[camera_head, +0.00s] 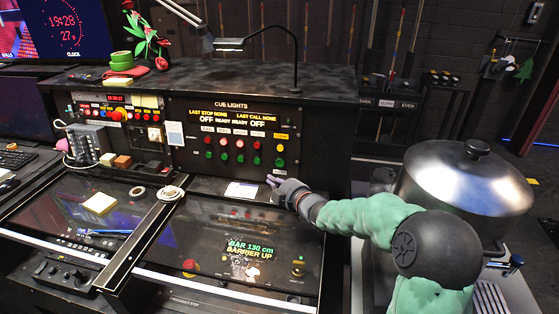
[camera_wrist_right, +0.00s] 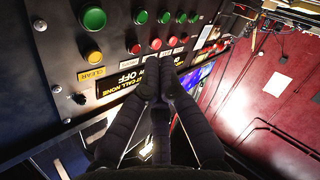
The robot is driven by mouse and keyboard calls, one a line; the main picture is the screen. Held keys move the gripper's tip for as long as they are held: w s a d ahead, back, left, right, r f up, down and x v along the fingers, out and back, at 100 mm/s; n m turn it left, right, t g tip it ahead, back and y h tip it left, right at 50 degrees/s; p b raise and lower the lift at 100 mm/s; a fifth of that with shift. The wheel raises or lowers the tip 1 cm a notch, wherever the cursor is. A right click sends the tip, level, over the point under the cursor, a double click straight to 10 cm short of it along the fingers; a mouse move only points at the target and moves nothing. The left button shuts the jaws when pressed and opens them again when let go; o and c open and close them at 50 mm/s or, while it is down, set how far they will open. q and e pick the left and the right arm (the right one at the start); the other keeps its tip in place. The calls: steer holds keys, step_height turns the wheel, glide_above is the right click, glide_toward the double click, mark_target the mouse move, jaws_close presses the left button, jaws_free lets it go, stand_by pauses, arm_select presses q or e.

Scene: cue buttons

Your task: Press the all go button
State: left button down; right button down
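The cue lights panel (camera_head: 235,133) stands upright at the back of the desk. A larger green button (camera_head: 280,162) sits at its lower right, under a yellow button (camera_head: 279,148); I cannot read a label for all go. In the right wrist view the larger green button (camera_wrist_right: 93,18) is at upper left, beside the yellow button (camera_wrist_right: 93,55) with its CLEAR label (camera_wrist_right: 91,74). My right gripper (camera_head: 273,182) is in front of and below the panel's right part. Its fingers (camera_wrist_right: 160,72) are together and empty, seemingly apart from the buttons. My left gripper is not in view.
Smaller green buttons (camera_head: 240,156) and red buttons (camera_head: 239,143) line the panel to the left. A gooseneck lamp (camera_head: 262,38) arches above. A white card (camera_head: 242,190) lies below the panel. A large metal pot (camera_head: 468,175) stands at right by my arm.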

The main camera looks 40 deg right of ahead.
mark_target(280, 167)
steer(key=shift+w+d+f+p, duration=0.2)
steer(key=shift+w+d+p, duration=0.15)
steer(key=shift+w+d, duration=0.65)
steer(key=shift+w+d+f+p, duration=0.3)
steer(key=shift+w+d, duration=0.5)
steer(key=shift+d, duration=0.45)
steer(key=shift+w+d+f+p, duration=0.15)
steer(key=shift+w+d+p, duration=0.2)
steer(key=shift+w+d, duration=0.65)
steer(key=shift+d, duration=0.25)
steer(key=shift+w+d, duration=0.15)
steer(key=shift+d, duration=0.05)
steer(key=shift+w+d+f, duration=0.15)
steer(key=shift+w+d, duration=0.05)
steer(key=shift+d, duration=0.1)
steer(key=shift+s+a, duration=0.1)
steer(key=shift+a, duration=0.05)
stand_by(0.4)
steer(key=shift+s+a, duration=0.4)
steer(key=shift+a, duration=0.1)
